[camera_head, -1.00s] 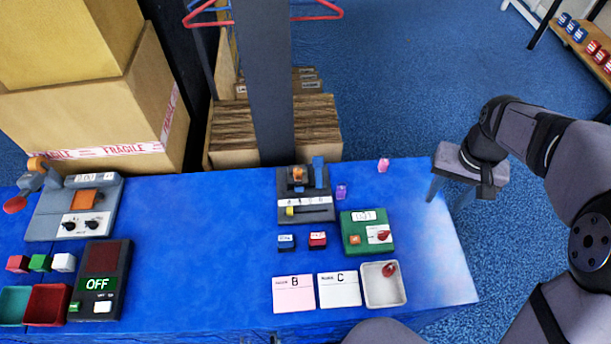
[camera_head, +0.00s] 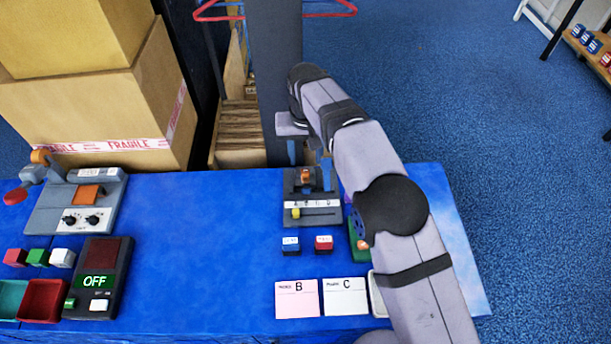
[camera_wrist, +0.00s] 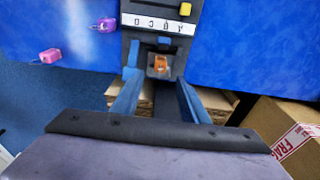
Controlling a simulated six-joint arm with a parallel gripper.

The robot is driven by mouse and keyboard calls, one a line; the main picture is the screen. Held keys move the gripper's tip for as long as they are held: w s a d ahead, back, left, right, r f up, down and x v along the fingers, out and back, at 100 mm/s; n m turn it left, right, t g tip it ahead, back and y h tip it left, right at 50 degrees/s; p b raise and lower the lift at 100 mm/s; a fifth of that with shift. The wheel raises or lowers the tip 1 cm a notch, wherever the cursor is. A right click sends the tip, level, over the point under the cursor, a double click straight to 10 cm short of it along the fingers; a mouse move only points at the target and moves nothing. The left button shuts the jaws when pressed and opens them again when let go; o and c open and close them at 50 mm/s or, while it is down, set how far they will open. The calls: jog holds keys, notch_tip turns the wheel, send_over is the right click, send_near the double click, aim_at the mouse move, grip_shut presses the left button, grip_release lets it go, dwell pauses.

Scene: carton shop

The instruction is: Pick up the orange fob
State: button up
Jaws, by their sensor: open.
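A small orange fob (camera_head: 305,176) sits at the far end of a dark device (camera_head: 312,218) near the back edge of the blue table. In the wrist view the orange fob (camera_wrist: 160,66) shows just beyond the fingertips, roughly centred between them. My gripper (camera_head: 308,158) is at the table's back edge, close to the device. In the wrist view my gripper (camera_wrist: 160,84) has its two blue fingers spread apart with nothing held. A blue upright part (camera_wrist: 131,56) of the device stands beside the fob. I cannot tell the fingertips' exact height above it.
Pink (camera_wrist: 50,56) and purple (camera_wrist: 104,25) fobs lie to one side of the device. A green box (camera_head: 355,240) is partly hidden by my arm. Cartons (camera_head: 90,110) stand behind the table.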

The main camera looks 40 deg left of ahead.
aim_at(306, 172)
jog(key=shift+w+a+f+p, duration=0.1)
jog(key=shift+f+p, duration=0.45)
jog(key=shift+f, duration=1.3)
jog(key=shift+w+a+f+p, duration=0.1)
jog(key=shift+f+p, duration=0.4)
jog(key=shift+f, duration=1.3)
grip_shut()
